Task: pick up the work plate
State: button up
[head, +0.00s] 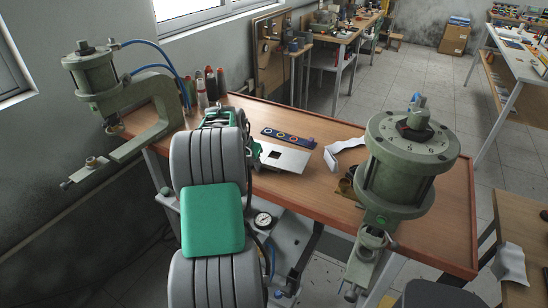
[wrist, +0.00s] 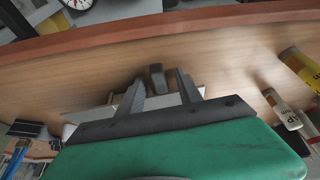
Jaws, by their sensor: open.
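The work plate (head: 292,160) is a thin, pale metal plate with a square hole. It lies on the wooden bench, just right of my arm in the head view. In the wrist view, part of the pale plate (wrist: 160,102) shows below and between the fingers of my gripper (wrist: 160,86). The fingers are apart with nothing held between them. A small dark shape shows between them; I cannot tell what it is. My green hand hides much of the plate in the wrist view. In the head view, my arm hides the fingertips.
A green press (head: 408,165) stands at the bench's right, another (head: 97,82) at the left. Bottles (head: 201,91) stand at the back left.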

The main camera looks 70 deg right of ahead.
jog(key=shift+c, duration=0.4)
grip_shut()
jog(key=shift+r, duration=0.15)
